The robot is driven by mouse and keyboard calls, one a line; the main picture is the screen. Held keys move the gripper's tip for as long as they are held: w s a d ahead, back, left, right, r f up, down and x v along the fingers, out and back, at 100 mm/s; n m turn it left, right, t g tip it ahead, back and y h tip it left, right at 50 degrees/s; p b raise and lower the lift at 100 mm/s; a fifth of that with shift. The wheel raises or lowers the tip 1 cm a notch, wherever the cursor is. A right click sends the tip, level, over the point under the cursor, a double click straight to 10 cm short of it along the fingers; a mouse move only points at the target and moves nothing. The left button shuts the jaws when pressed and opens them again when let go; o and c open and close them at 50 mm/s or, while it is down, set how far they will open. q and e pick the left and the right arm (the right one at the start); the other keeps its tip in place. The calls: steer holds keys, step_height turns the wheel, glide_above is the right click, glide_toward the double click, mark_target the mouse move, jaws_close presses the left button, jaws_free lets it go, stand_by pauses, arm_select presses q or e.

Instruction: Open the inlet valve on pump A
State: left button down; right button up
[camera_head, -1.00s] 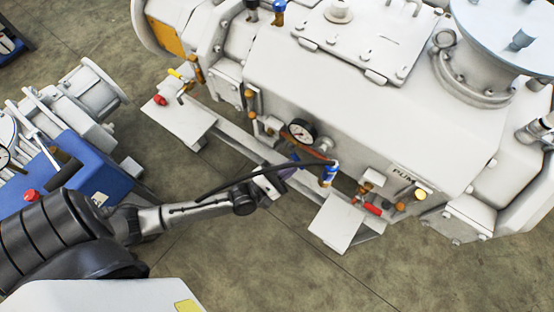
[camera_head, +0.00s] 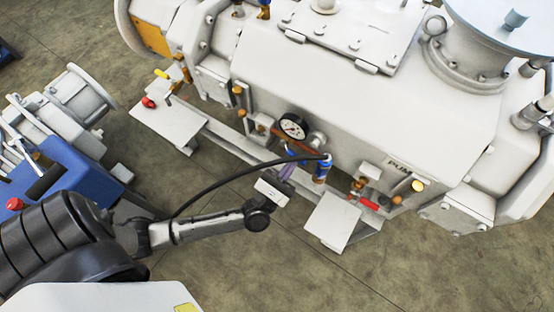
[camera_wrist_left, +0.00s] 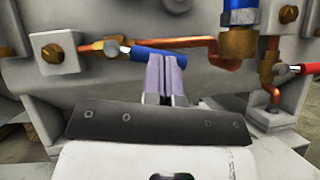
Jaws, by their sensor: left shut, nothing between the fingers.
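The white pump (camera_head: 400,115) fills the upper right of the head view. Part of its label reads "PUM"; the letter after it is not legible. A valve with a blue lever (camera_wrist_left: 158,55) sits on a copper pipe on the pump's front, and the blue lever also shows below the gauge in the head view (camera_head: 291,154). My left gripper (camera_head: 286,172) is shut and empty at this lever. In the left wrist view its purple fingertips (camera_wrist_left: 165,62) are together, right at the lever's underside; I cannot tell if they touch. My right gripper is out of view.
A pressure gauge (camera_head: 293,127) is above the lever. A blue vertical fitting (camera_head: 321,170) with a black hose and a red-handled valve (camera_head: 369,204) are to the right. A white foot plate (camera_head: 332,222) juts out below. Blue equipment (camera_head: 75,170) stands left; open floor lies below.

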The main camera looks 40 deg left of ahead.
arm_select(q)
steer(key=v, duration=1.3)
steer(key=shift+s+p, duration=0.35)
steer(key=shift+s, duration=0.05)
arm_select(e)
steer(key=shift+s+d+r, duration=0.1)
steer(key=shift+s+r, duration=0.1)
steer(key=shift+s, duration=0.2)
arm_select(q)
steer(key=shift+a+f, duration=0.1)
steer(key=shift+f, duration=0.05)
